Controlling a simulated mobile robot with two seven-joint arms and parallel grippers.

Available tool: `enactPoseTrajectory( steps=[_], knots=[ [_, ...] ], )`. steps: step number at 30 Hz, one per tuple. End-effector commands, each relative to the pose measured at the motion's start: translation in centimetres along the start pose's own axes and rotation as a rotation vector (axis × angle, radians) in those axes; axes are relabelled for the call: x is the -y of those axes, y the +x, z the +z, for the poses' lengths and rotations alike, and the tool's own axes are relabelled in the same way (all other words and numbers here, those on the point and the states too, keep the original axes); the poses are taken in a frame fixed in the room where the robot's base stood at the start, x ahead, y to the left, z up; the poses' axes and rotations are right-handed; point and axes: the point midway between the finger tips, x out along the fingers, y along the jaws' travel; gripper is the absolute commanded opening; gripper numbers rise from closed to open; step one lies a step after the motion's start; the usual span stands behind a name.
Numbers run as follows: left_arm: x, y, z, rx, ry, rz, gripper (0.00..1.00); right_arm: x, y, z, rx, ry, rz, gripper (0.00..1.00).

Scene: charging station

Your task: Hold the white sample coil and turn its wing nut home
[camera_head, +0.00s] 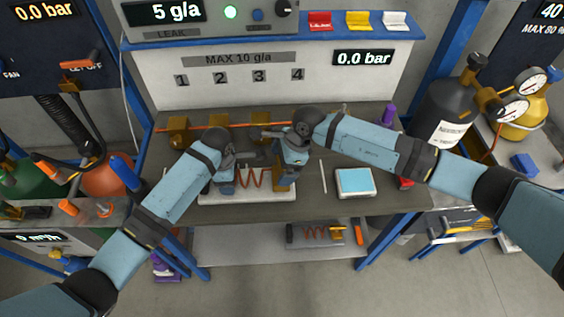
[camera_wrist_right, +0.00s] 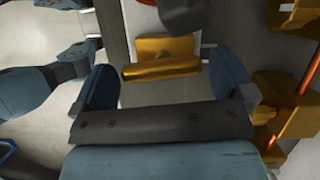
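The sample coil shows in the head view as a white base (camera_head: 232,197) with an orange-red coil (camera_head: 252,178) on it, lying on the grey bench. My left gripper (camera_head: 223,186) points down at the base's left part; whether its fingers are shut on anything is hidden. My right gripper (camera_head: 283,181) is over the right end of the base, by a brass block (camera_head: 288,184). In the right wrist view its two blue fingers stand wide apart, with a brass piece with a rounded bar (camera_wrist_right: 160,69), perhaps the wing nut, between them. No clear contact shows. My left gripper (camera_wrist_right: 92,45) appears at the upper left there.
Brass fittings on an orange pipe (camera_head: 179,131) run behind the grippers. A small device with a light blue screen (camera_head: 355,182) lies to the right, with a thin white rod (camera_head: 323,176) beside it. Gas bottles (camera_head: 442,118) stand at right. A lower shelf (camera_head: 230,242) holds another coil piece (camera_head: 317,233).

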Motion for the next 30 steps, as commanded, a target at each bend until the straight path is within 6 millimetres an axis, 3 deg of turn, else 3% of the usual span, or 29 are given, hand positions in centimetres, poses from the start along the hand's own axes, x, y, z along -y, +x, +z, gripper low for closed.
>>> enactPoseTrajectory(
  steps=[8,21,30],
  knots=[
    [0.0,0.0,0.0,0.000,0.000,0.001,0.31,0.1,-0.6,0.0,0.001,-0.001,-0.001,1.00],
    [0.0,0.0,0.0,0.001,0.000,0.001,0.31,0.1,-8.9,0.0,-0.001,-0.002,-0.003,1.00],
    [0.0,0.0,0.0,0.001,0.000,0.001,0.31,0.0,-11.9,0.0,0.001,0.000,0.000,1.00]
  ],
)
